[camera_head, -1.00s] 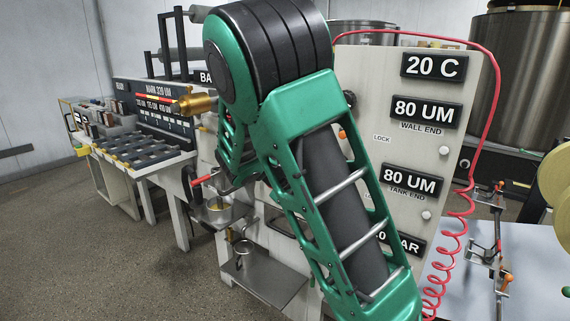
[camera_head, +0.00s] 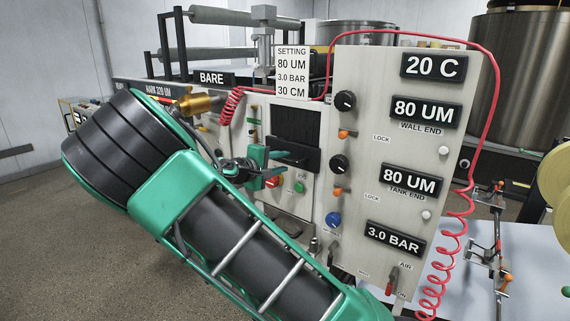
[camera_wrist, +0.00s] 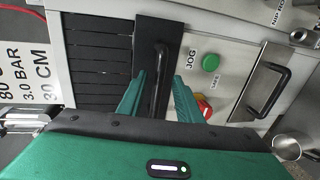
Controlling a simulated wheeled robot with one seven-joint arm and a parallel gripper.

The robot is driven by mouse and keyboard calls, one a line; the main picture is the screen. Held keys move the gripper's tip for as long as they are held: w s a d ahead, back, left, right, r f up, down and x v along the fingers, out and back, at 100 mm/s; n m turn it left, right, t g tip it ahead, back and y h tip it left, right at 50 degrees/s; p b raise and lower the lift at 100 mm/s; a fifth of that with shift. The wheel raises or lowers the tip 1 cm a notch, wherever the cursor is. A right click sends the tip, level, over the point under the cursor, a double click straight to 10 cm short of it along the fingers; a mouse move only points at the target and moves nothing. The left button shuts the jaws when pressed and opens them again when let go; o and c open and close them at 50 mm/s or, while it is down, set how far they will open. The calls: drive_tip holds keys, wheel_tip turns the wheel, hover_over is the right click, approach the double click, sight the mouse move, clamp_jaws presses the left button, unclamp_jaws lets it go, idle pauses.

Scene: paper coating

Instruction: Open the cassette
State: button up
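A black plate with a black bar handle, which looks like the front of the cassette (camera_wrist: 157,35), is set in the pale machine panel. It shows in the head view (camera_head: 293,151), partly hidden by my gripper. The bar handle (camera_wrist: 158,72) stands between my gripper's two green fingers in the wrist view. My gripper (camera_wrist: 158,80) is open, with a gap visible on each side of the handle. In the head view my gripper (camera_head: 270,156) is in front of the panel, at the plate. The plate looks closed against the machine.
A black slatted panel (camera_head: 297,124) adjoins the plate. A green button (camera_wrist: 211,62) and a red button (camera_wrist: 204,106) are close by my gripper. A steel flap with a black handle (camera_wrist: 266,90) is farther right in the wrist view. A red coiled hose (camera_head: 455,235) hangs at the right.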

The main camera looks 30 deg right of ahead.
sight(287, 161)
drive_tip(key=shift+x, duration=2.1)
